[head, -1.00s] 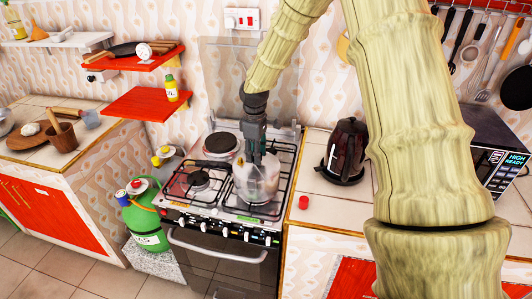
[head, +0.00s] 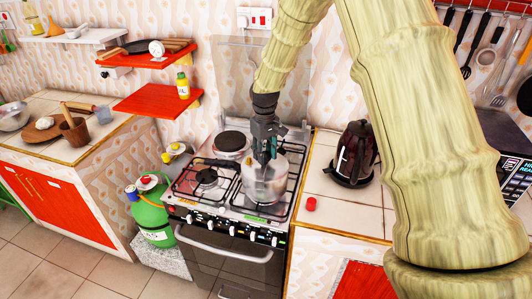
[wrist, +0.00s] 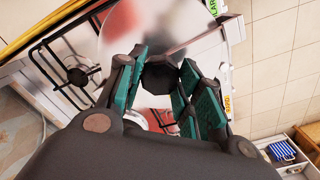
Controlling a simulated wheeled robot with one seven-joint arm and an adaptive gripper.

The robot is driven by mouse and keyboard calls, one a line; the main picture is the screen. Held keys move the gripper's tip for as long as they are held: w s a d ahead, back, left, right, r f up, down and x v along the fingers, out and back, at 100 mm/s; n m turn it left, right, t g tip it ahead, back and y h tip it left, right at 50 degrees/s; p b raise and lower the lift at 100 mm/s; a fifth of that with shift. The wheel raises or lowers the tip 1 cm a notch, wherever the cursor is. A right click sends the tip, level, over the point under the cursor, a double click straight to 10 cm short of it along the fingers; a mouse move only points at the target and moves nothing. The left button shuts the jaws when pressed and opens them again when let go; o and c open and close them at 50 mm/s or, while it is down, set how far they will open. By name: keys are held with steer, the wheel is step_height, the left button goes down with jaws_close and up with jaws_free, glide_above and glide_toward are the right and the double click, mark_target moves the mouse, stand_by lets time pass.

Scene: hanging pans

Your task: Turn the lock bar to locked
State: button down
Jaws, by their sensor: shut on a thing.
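A shiny pot (head: 262,186) stands on the right-hand front burner of the stove (head: 238,213). My gripper (head: 267,158) points down onto the top of the pot. In the wrist view my gripper (wrist: 160,82) has its green-padded fingers on both sides of a dark many-sided knob (wrist: 160,73), shut on it. The knob sits over the pot's round, reflective top (wrist: 185,25). No lock bar can be made out clearly in either view.
A dark kettle (head: 355,153) and a small red object (head: 311,204) are on the counter right of the stove. A green gas cylinder (head: 151,213) stands left of it. A red shelf (head: 155,102) is on the wall. My arm covers much of the right side.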

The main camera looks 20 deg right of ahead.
mark_target(265, 154)
stand_by(0.4)
steer(key=c, duration=0.9)
jaws_free()
steer(key=shift+c, duration=0.2)
step_height(265, 154, up, 12)
